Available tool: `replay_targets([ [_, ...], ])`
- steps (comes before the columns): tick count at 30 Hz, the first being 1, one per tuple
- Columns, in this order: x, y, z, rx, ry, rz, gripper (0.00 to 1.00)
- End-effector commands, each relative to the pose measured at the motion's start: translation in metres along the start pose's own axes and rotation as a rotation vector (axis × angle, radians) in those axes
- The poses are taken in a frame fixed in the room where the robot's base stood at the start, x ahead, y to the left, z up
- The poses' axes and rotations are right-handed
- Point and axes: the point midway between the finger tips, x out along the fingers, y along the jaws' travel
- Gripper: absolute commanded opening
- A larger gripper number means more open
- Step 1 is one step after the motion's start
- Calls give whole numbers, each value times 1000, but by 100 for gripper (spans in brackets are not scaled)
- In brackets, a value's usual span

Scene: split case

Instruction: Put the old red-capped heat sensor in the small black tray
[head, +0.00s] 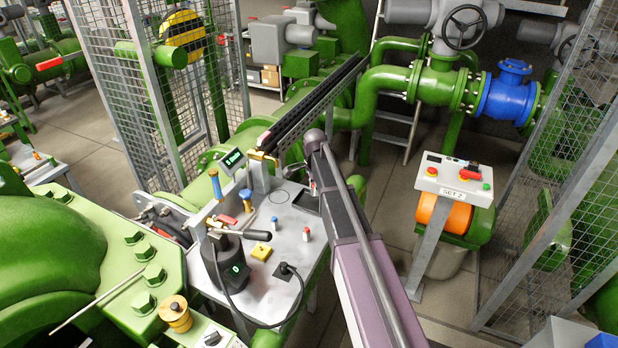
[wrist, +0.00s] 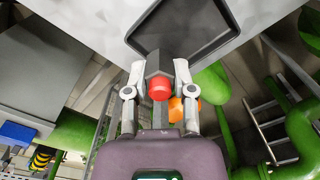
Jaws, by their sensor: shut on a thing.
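In the wrist view my gripper (wrist: 158,85) is shut on the red-capped heat sensor (wrist: 160,89), a grey body with a round red cap facing the camera. The small black tray (wrist: 205,45) lies just beyond the fingertips, and its inside looks empty where it shows. The sensor's grey end overlaps the tray's near edge in the picture; I cannot tell whether it touches. In the head view the tray (head: 308,203) is at the right side of the grey bench, partly hidden by my arm. The held sensor cannot be made out there.
A control pedestal (head: 452,180) stands to the right.

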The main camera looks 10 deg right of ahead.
Motion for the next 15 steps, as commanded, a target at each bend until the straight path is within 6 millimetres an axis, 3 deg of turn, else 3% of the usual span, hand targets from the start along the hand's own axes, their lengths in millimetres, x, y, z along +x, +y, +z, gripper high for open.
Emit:
replay_targets([
  [8,-3,-1,-6,-5,0,0,0],
  [15,-21,-20,-7,-129,0,0,0],
])
